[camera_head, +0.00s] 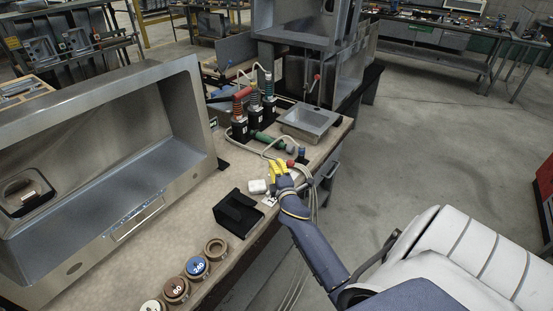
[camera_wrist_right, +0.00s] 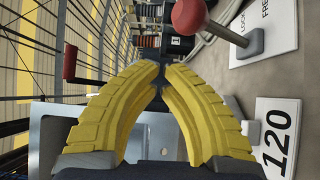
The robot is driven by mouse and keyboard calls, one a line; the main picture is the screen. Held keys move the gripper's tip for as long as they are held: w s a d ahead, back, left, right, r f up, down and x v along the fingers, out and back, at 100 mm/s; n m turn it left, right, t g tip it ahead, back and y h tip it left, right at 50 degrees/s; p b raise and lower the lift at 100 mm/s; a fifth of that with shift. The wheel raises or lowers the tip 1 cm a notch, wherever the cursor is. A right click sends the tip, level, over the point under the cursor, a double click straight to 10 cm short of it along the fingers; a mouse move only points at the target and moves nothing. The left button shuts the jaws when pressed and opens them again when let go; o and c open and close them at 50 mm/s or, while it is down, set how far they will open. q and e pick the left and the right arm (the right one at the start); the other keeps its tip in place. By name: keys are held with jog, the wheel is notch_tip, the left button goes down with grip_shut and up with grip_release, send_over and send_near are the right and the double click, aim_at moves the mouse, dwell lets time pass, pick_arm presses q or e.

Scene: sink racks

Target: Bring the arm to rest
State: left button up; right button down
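My right gripper (camera_head: 278,171) has yellow fingers and is at the near edge of the workbench (camera_head: 190,255), at the end of my blue-grey arm. In the right wrist view, the yellow fingers (camera_wrist_right: 161,76) curve together and their tips nearly meet, with nothing seen held between them. A red ball knob on a lever (camera_wrist_right: 189,16) and a white label reading 120 (camera_wrist_right: 275,138) are close by on the right of that view. My left gripper is not in view.
A large steel sink housing (camera_head: 190,120) fills the left. A black holder (camera_head: 237,212), a blue 240 puck (camera_head: 197,267) and a red 60 puck (camera_head: 176,289) sit on the bench. A grey basin (camera_head: 310,122) is beyond the gripper. Open floor (camera_head: 400,145) lies right.

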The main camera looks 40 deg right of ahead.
jog(key=s+a, duration=0.1)
jog(key=s+a+f, duration=0.1)
jog(key=s+f, duration=0.1)
jog(key=s, duration=0.1)
jog(key=shift+s+a+f, duration=0.1)
jog(key=shift+a+f, duration=0.15)
jog(key=shift+a, duration=0.15)
jog(key=s+a+f+m+g+y, duration=0.1)
jog(key=s+a+f+m+g, duration=0.15)
jog(key=s+a, duration=0.45)
jog(key=s+a+f+m+g+y, duration=0.1)
jog(key=s+a+f+g, duration=0.2)
jog(key=s, duration=0.8)
jog(key=s+a+f+m+g+y, duration=0.15)
jog(key=s+a+g, duration=0.3)
jog(key=s, duration=0.45)
jog(key=s+a+f+g+y, duration=0.1)
jog(key=a+f, duration=0.1)
jog(key=f, duration=0.8)
jog(key=s+a+f+m+y, duration=0.1)
jog(key=a+f, duration=0.1)
jog(key=f, duration=0.9)
jog(key=s+a+f+g+y, duration=0.1)
jog(key=s+a+f, duration=0.1)
jog(key=f, duration=0.8)
jog(key=s+f+m+g+y, duration=0.1)
jog(key=s+f+m+g, duration=0.2)
jog(key=s+f, duration=1.7)
jog(key=shift+s+d, duration=0.15)
jog(key=shift+s, duration=0.4)
